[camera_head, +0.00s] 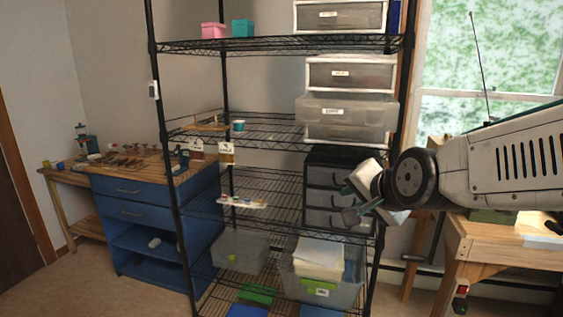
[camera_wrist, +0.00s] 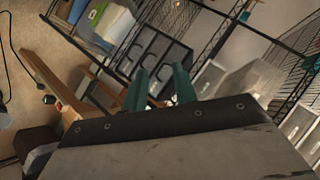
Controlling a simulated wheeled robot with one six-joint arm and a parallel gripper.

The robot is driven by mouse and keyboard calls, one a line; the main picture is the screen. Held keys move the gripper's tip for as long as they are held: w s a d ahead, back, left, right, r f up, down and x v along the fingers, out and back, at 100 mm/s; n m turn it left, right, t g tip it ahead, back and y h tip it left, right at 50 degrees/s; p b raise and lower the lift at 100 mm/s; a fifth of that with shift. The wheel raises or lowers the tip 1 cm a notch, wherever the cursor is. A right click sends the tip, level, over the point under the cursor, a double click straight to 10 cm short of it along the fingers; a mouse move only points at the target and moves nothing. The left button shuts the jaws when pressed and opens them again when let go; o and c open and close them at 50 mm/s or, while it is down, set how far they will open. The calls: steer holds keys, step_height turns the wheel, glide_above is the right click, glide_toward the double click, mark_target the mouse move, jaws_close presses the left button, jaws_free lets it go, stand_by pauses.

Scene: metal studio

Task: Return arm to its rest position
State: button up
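My arm reaches in from the right edge in the head view, raised in front of the wire shelf's right side. My gripper (camera_head: 349,203) is at its end, in front of the dark drawer unit (camera_head: 325,160). In the wrist view, the two green fingers of my gripper (camera_wrist: 161,77) stand apart with a gap between them. Nothing shows between the fingers.
The black wire shelf (camera_head: 270,43) holds several plastic drawers and bins. A blue workbench (camera_head: 128,190) stands at the left. A wooden bench (camera_head: 490,240) stands below my arm at the right, by the window (camera_head: 490,60). Some floor at the lower left is clear.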

steer(key=s+d+f+n+g+h, duration=0.1)
steer(key=s+d+n+g, duration=0.2)
steer(key=s, duration=0.5)
steer(key=s+d+f+n+g, duration=0.2)
steer(key=s+d+g, duration=0.1)
steer(key=s, duration=0.5)
steer(key=s+d+f+n+g+h, duration=0.1)
steer(key=s+d+f+n+g, duration=0.1)
steer(key=s, duration=0.7)
steer(key=shift+d+f+n+g+h, duration=0.15)
steer(key=shift+d+n+g+h, duration=0.15)
steer(key=shift+d+n+g, duration=0.6)
